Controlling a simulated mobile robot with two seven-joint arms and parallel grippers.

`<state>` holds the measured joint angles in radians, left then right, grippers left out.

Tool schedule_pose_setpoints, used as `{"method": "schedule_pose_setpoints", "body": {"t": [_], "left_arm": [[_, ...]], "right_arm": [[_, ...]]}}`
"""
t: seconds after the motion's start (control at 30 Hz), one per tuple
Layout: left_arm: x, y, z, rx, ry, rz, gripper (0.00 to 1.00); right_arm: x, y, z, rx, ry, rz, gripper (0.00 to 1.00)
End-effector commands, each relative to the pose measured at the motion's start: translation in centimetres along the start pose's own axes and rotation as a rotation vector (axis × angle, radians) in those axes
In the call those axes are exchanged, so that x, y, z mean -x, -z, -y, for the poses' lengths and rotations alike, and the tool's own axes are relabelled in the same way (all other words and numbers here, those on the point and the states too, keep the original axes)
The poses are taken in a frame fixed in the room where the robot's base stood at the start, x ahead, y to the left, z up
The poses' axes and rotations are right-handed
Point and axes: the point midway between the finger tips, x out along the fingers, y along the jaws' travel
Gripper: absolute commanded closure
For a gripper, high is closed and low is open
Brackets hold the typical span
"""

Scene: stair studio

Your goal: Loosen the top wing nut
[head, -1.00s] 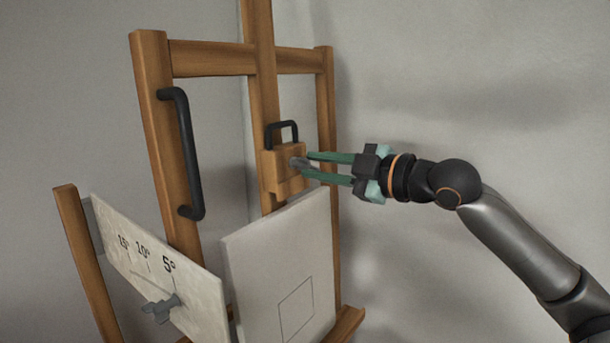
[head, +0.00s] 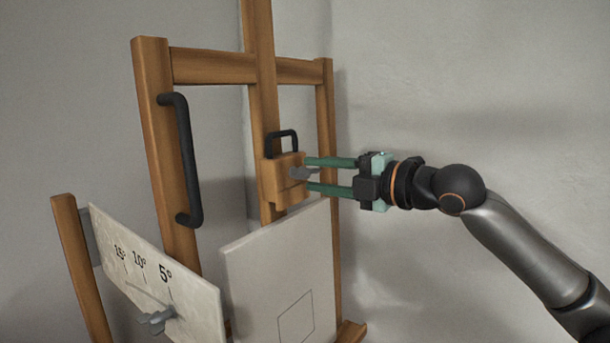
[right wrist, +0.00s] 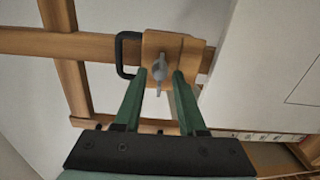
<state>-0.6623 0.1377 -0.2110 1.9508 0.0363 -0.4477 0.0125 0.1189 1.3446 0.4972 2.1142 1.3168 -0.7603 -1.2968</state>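The top wing nut (head: 299,173) is a small grey piece on the front of the wooden clamp block (head: 283,190) on the easel's mast. In the right wrist view the wing nut (right wrist: 159,68) lies between the tips of my right gripper (right wrist: 168,78), with its wings along the finger direction. In the head view my right gripper (head: 308,175) reaches in from the right, its green fingers apart above and below the nut. A gap shows between each finger and the nut, and I cannot tell any contact. My left gripper does not show.
A black handle (head: 283,138) tops the clamp block, and a long black handle (head: 188,160) is on the left post. A pale canvas (head: 275,265) stands just below the block. A lower wing nut (head: 157,319) sits on the angle-marked plate (head: 190,297).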

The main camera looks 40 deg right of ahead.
Motion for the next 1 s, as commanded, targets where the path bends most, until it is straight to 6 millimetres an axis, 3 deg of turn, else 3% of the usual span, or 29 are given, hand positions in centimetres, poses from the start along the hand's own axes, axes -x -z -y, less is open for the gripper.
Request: {"method": "schedule_pose_setpoints", "body": {"t": [0.3,0.6,1.0], "left_arm": [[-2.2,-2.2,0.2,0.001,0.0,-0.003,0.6],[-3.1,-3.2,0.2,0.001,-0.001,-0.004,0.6],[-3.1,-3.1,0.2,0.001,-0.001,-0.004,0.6]], "right_arm": [[3.0,0.1,0.5,0.0,-0.005,-0.002,0.6],[5.6,0.0,0.1,0.0,-0.004,-0.001,0.6],[5.9,0.0,0.0,0.0,-0.001,-0.001,0.6]]}}
